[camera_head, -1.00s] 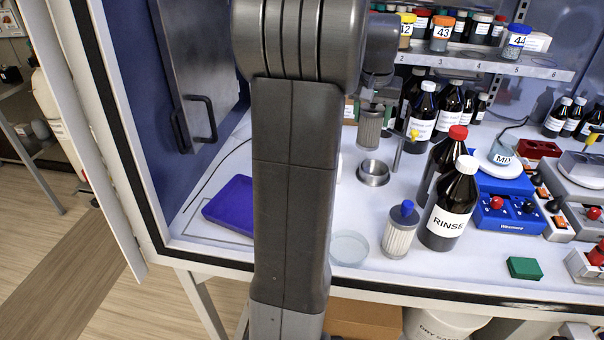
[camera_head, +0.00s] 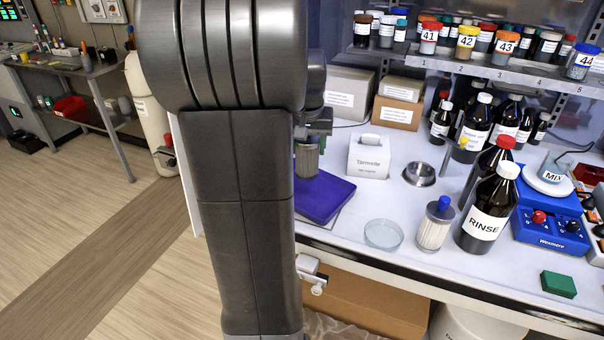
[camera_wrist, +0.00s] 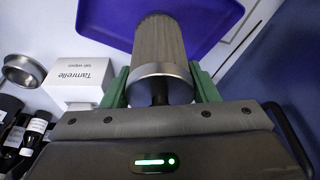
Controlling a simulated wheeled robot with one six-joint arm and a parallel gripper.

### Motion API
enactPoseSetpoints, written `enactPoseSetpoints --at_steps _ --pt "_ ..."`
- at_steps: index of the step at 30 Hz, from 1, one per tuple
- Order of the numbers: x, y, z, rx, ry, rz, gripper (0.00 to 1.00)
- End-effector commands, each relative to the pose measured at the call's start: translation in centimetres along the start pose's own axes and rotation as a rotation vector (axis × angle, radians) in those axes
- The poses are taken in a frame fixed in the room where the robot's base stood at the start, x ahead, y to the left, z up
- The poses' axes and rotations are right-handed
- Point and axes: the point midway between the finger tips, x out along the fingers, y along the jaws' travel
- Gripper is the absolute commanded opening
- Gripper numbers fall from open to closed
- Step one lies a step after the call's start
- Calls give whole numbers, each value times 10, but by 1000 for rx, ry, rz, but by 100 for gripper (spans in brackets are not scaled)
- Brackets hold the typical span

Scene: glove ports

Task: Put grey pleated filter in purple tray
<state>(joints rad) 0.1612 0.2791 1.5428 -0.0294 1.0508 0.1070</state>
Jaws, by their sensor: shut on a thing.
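The grey pleated filter (camera_wrist: 160,46) is a ribbed cylinder with a metal end cap. My gripper (camera_wrist: 160,86) is shut on it, with green fingers on either side of the cap. In the head view the filter (camera_head: 307,161) shows upright beside my arm, over or at the purple tray (camera_head: 325,197). The wrist view shows the tray (camera_wrist: 100,17) behind the filter's far end. I cannot tell whether the filter touches the tray. My arm hides the tray's left part in the head view. The gripper (camera_head: 309,138) is partly hidden there.
A white Tamrelle wipes box (camera_head: 369,156) and a metal bowl (camera_head: 419,173) stand right of the tray. A glass dish (camera_head: 383,234), a white filter with a blue cap (camera_head: 435,224) and a RINSE bottle (camera_head: 489,209) stand near the front edge.

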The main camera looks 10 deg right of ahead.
Motion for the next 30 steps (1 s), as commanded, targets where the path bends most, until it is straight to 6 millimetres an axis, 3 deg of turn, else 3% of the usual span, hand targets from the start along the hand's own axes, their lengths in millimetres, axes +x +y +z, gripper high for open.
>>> enactPoseSetpoints --at_steps 13,25,26,29,30 --pt "52 0 14 0 -1 0 27" --pt "59 0 16 0 1 0 27" --pt "59 0 16 0 1 0 56" --pt "58 0 16 0 1 0 75" --pt "58 0 16 0 1 0 76"
